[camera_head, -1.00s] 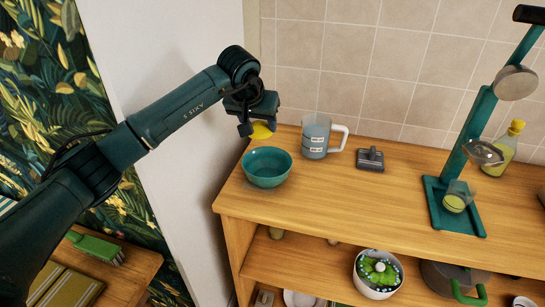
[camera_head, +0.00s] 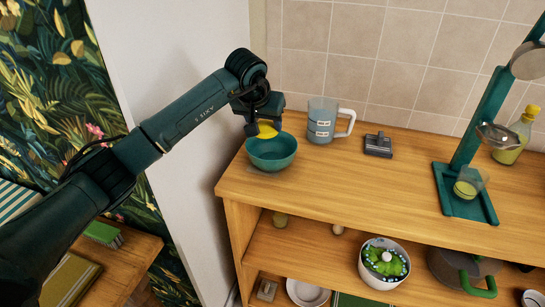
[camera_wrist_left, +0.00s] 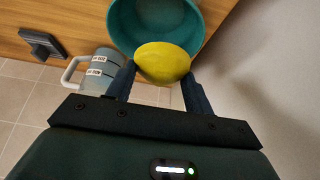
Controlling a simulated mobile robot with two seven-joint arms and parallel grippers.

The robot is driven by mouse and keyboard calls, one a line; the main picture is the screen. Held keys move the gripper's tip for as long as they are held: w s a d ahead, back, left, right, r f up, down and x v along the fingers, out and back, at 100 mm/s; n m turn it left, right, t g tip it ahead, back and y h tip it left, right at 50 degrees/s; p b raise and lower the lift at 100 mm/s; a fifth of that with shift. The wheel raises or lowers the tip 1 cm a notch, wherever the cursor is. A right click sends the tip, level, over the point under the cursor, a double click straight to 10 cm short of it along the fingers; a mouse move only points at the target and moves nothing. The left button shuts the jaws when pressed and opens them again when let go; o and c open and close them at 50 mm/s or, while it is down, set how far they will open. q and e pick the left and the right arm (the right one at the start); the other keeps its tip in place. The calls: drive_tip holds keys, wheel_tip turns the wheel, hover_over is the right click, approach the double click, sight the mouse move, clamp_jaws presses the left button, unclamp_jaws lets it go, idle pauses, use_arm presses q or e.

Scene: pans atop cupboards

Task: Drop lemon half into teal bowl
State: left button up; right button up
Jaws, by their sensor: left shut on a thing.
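The yellow lemon half (camera_head: 267,131) is held between the fingers of my left gripper (camera_head: 264,128), over the back rim area of the teal bowl (camera_head: 270,160). In the left wrist view the lemon half (camera_wrist_left: 162,62) sits between the two fingertips (camera_wrist_left: 160,80) and covers part of the teal bowl (camera_wrist_left: 122,22). The bowl stands upright at the left end of the wooden counter (camera_head: 340,178). My right gripper is in neither view.
A measuring jug (camera_head: 321,121) with a white handle stands just right of the bowl. A small dark grey object (camera_head: 378,145) lies beyond it. A green press stand (camera_head: 468,195) and a yellow-capped bottle (camera_head: 513,140) are further right. The front middle of the counter is clear.

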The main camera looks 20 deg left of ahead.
use_arm(q)
drive_tip(key=o, duration=1.1)
drive_tip(key=b+v, duration=0.1)
drive_tip(key=v, duration=1.2)
